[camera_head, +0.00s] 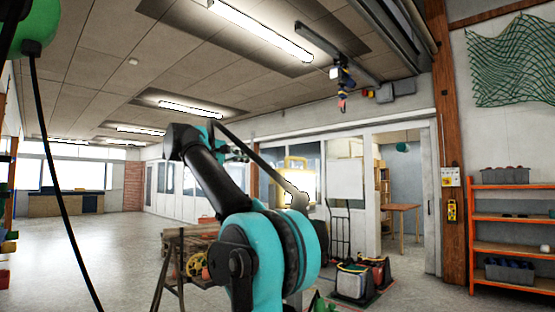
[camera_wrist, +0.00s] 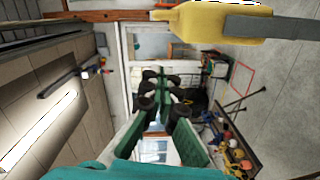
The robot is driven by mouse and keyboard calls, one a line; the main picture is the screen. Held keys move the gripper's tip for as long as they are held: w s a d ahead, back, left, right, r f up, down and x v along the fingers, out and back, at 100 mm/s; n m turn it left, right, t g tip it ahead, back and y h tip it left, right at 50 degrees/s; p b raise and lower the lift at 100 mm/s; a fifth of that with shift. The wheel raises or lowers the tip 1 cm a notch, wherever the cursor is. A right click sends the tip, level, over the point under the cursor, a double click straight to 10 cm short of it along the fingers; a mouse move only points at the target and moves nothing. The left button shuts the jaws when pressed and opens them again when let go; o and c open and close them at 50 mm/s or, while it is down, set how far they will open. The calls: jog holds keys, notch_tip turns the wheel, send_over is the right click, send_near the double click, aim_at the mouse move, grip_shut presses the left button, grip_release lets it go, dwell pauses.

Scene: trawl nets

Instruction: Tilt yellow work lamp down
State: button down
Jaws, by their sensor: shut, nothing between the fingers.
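The yellow work lamp (camera_head: 301,164) shows in the head view just right of my arm. Its face glows, and my arm hides part of it and its stand. In the wrist view the yellow lamp housing (camera_wrist: 205,22) lies along the top edge, with a grey bar running right from it. My gripper (camera_wrist: 163,76) is shut and empty in the wrist view, its green and black fingers converging in the middle. The lamp appears apart from the fingers, beyond a visible gap. In the head view my gripper is mostly hidden behind my arm.
A wooden workbench (camera_head: 183,238) with a yellow reel stands behind my arm. A hand truck (camera_head: 340,223) and dark crates (camera_head: 354,281) stand to the right. An orange shelf (camera_head: 507,217) is at the far right. Open floor lies to the left.

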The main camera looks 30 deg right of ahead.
jog(key=shift+a+r, duration=0.1)
jog(key=shift+r, duration=0.7)
jog(key=x, duration=0.3)
jog(key=s+x, duration=0.1)
jog(key=x, duration=0.3)
jog(key=s+x, duration=0.1)
jog(key=x, duration=0.2)
jog(key=shift+d+f, duration=0.15)
jog(key=shift+d, duration=0.45)
jog(key=shift+s+d+f, duration=0.2)
jog(key=shift+s+d, duration=0.25)
jog(key=shift+s, duration=0.25)
